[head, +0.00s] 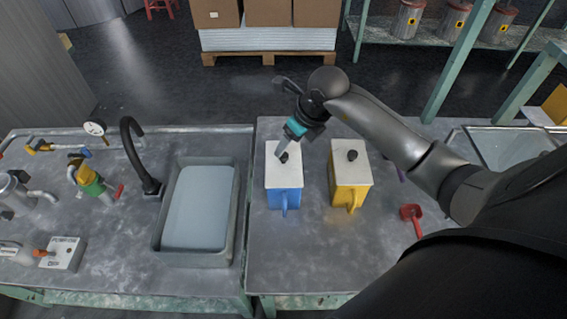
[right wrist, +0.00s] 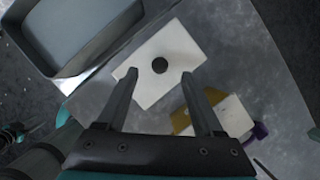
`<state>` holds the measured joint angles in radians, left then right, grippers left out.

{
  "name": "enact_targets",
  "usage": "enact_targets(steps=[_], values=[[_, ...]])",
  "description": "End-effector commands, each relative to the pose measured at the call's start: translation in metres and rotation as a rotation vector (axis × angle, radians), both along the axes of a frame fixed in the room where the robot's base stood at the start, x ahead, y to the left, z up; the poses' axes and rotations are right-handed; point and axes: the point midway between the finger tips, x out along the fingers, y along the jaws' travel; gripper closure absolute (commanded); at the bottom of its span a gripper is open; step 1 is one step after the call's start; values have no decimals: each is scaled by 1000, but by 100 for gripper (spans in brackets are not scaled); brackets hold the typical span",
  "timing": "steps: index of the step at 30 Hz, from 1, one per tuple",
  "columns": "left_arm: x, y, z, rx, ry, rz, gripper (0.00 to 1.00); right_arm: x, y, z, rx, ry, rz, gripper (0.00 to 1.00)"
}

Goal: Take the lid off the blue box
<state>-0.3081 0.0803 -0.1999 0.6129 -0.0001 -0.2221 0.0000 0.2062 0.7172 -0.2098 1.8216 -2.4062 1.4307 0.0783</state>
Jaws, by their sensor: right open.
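The blue box (head: 284,198) stands on the grey table in the head view, with a blue handle at its front. Its white lid (head: 285,178) lies on top and has a dark round knob (head: 284,157). In the right wrist view the lid (right wrist: 178,68) and its knob (right wrist: 160,65) lie just beyond my fingertips. My right gripper (head: 281,156) is above the lid, pointing down, its fingers close to the knob in the head view. It is open, as the spread fingers in the right wrist view (right wrist: 158,74) show, and holds nothing.
A yellow box (head: 350,190) with a white lid and dark knob stands to the right of the blue box. A grey basin (head: 198,252) lies to the left. A red scoop (head: 411,213) lies farther right. Bare tabletop lies in front of the boxes.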

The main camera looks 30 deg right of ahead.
Motion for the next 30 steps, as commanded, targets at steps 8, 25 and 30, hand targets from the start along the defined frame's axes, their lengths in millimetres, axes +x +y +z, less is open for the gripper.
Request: enact_targets(steps=[8, 25, 30], values=[[18, -2, -6, -4, -32, -1, 50, 6, 2, -30, 4, 2, -2, 31], [9, -1, -12, -3, -17, -1, 50, 15, 4, -52, 0, -2, 0, 41], [9, -1, -12, -2, -16, -1, 50, 15, 4, -52, 0, -1, 0, 60]])
